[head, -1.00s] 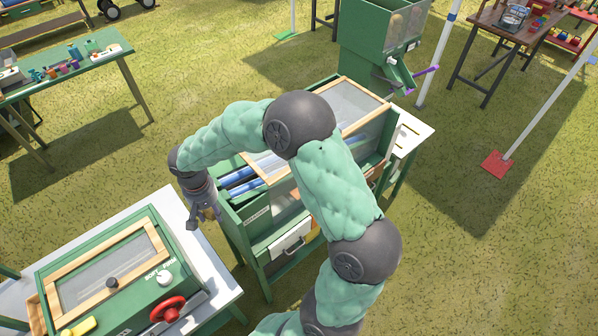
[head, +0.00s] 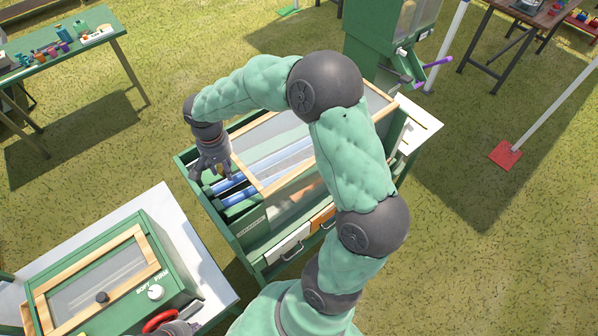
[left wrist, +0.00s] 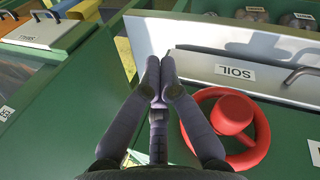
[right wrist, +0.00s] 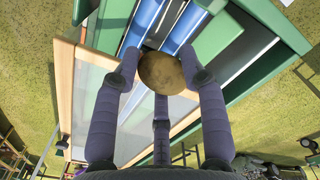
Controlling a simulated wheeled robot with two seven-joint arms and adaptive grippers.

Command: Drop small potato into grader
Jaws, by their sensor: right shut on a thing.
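The grader (head: 240,250) is a green box with a wood-framed clear lid and blue rollers (head: 228,187) at its open left end. My right gripper (head: 215,172) is above that open end in the head view. In the right wrist view, its fingers are shut on a small brown potato (right wrist: 161,72), with the blue rollers behind it. The potato cannot be made out in the head view. My left gripper (left wrist: 158,88) has its fingertips together with nothing visible between them. It is just beside a red wheel (left wrist: 247,130) on the other green machine.
That green machine (head: 185,270), with a SOFT/FIRM knob (head: 156,292), stands on a white table at lower left. A SOIL drawer (left wrist: 260,75) shows in the left wrist view. A green hopper (head: 385,45) stands behind the grader. Grass lies between the tables.

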